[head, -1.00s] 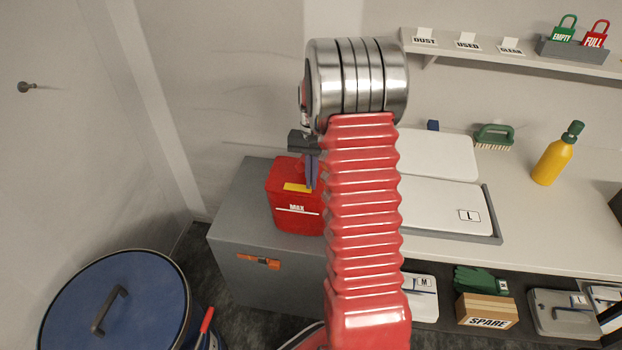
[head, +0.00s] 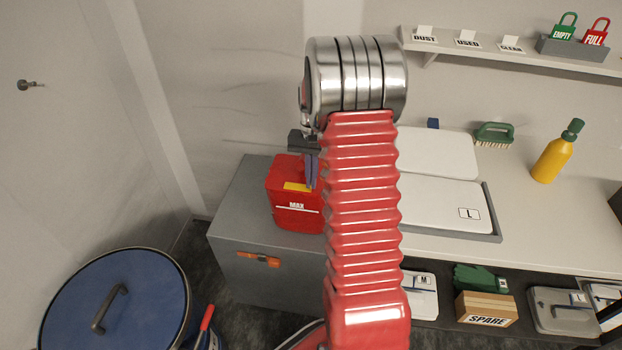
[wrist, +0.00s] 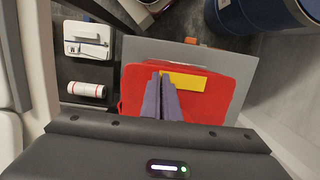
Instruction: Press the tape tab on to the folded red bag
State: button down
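The folded red bag (head: 294,218), marked MAX, stands on the left end of the grey cabinet. It fills the middle of the wrist view (wrist: 222,95). The yellow tape tab (head: 294,187) lies flat on the bag's top; it also shows in the wrist view (wrist: 187,82). My gripper (wrist: 164,78) has its two blue-grey fingers close together, with nothing seen between them. In the head view my gripper (head: 311,186) points down at the tab's right end. Whether the fingertips touch the tab or bag I cannot tell. My red arm hides the bag's right side.
The grey cabinet (head: 228,222) has free top around the bag's left. A grey tray with white lidded cases (head: 440,207) lies to the right. A blue drum (head: 75,310) stands at the lower left. A yellow bottle (head: 552,160) and green brush (head: 494,134) are further right.

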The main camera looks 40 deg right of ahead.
jog(key=c, duration=1.9)
grip_release()
jog(key=shift+c, duration=0.2)
jog(key=shift+r, duration=0.1)
notch_tip(320, 180, up, 13)
jog(key=w+d, duration=0.1)
jog(key=shift+w+d+r, duration=0.15)
jog(key=shift+d+r, duration=0.05)
jog(key=shift+d, duration=0.1)
jog(key=shift+c, duration=0.4)
